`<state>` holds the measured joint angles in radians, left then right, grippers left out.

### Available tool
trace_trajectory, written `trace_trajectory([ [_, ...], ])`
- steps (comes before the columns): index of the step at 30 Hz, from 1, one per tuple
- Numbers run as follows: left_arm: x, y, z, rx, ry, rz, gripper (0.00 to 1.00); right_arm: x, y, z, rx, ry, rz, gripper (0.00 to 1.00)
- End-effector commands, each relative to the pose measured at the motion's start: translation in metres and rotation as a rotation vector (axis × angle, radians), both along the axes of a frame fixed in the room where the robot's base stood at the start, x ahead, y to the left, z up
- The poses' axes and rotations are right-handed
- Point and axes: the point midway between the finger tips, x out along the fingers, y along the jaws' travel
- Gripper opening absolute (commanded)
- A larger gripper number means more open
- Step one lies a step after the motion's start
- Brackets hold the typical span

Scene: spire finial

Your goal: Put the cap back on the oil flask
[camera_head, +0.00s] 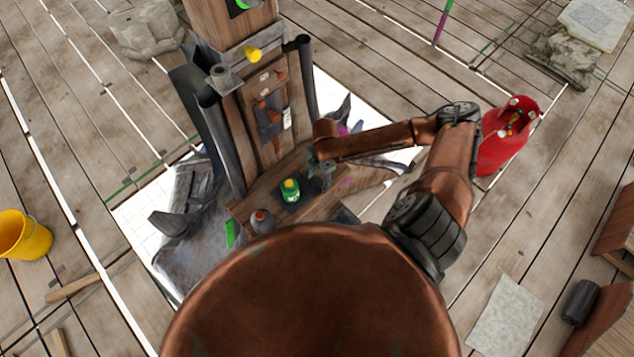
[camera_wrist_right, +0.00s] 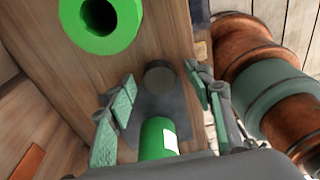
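A green bottle with a yellow top (camera_head: 291,190) stands on a dark patch of the wooden ledge. A small dark rounded flask (camera_head: 262,219) stands to its lower left; I cannot tell which is the oil flask. My right gripper (camera_head: 322,172) is just right of the green bottle. In the right wrist view its green-padded fingers (camera_wrist_right: 166,95) are wide apart. A dark round piece (camera_wrist_right: 158,77) shows between the fingertips; I cannot tell whether it is the cap. A green labelled cylinder (camera_wrist_right: 157,138) shows below it, partly hidden by the gripper. My left gripper is not visible.
A wooden post (camera_head: 230,25) rises behind the ledge (camera_head: 325,205), with a yellow cup (camera_head: 252,53) on its side. A thick green ring (camera_wrist_right: 100,22) is close in the wrist view. A red container (camera_head: 508,140) stands right, a yellow bucket (camera_head: 24,236) left.

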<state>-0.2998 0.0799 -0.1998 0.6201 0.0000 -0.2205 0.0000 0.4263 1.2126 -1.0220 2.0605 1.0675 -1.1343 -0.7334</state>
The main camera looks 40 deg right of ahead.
Motion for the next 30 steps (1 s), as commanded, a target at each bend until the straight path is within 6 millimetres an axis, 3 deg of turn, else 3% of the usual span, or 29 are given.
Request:
trace_trajectory([
  [13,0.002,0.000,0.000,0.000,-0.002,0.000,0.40,0.000,0.000,0.000,0.000,0.000,0.000,0.18],
  [23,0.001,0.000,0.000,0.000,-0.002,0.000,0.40,0.001,0.000,0.003,0.000,-0.001,0.000,0.17],
  [30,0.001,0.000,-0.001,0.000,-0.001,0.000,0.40,0.002,-0.001,0.028,-0.001,-0.004,-0.001,0.17],
])
